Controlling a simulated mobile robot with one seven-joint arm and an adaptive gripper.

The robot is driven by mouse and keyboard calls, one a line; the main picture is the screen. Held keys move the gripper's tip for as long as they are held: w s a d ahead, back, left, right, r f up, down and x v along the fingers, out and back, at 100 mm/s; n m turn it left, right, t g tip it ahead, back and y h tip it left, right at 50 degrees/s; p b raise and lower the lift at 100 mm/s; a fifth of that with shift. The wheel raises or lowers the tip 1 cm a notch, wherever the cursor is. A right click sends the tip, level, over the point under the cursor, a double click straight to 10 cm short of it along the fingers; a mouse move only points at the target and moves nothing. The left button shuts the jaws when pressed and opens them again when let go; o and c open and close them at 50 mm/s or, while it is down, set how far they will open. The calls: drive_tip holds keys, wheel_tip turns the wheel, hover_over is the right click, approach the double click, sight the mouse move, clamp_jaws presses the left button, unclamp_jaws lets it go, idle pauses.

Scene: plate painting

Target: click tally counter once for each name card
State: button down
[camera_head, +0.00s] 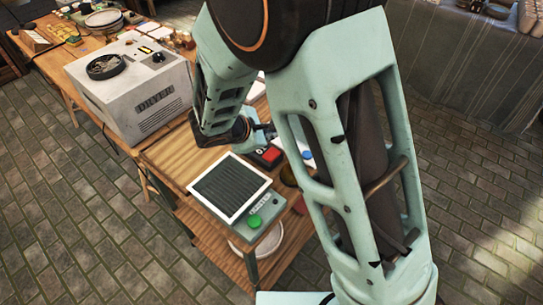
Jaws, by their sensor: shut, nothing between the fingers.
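A small dark device with a red button (271,154) and a pale digit on its face, which looks like the tally counter, sits on the wooden table right of centre. My gripper (266,132) is shut and empty, just behind and above this device. My arm partly covers it, and I cannot tell whether the fingertips touch anything. No name card can be made out clearly. A white piece (307,155) with a blue spot lies right of the device, partly behind my arm.
A green-grey device (270,213) with a white-framed dark panel and a green button (254,221) stands in front. A white box marked DRYER (135,88) stands at left. A white plate (262,243) lies on a lower shelf. My arm blocks the table's right side.

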drive_tip(key=b, duration=0.3)
hover_over(270, 155)
wheel_tip(270, 155, down, 4)
drive_tip(key=shift+f, duration=0.2)
drive_tip(key=shift+f+b, duration=0.4)
drive_tip(key=shift+f, duration=0.1)
idle(0.6)
drive_tip(key=shift+f+b, duration=0.4)
drive_tip(key=shift+b, duration=0.25)
drive_tip(key=shift+f+b, duration=0.5)
drive_tip(key=shift+b, duration=0.05)
idle(0.5)
drive_tip(key=shift+r, duration=0.15)
drive_tip(key=shift+r+p, duration=0.55)
drive_tip(key=shift+r, duration=0.25)
drive_tip(key=shift+r+p, duration=1.7)
drive_tip(key=shift+r, duration=0.8)
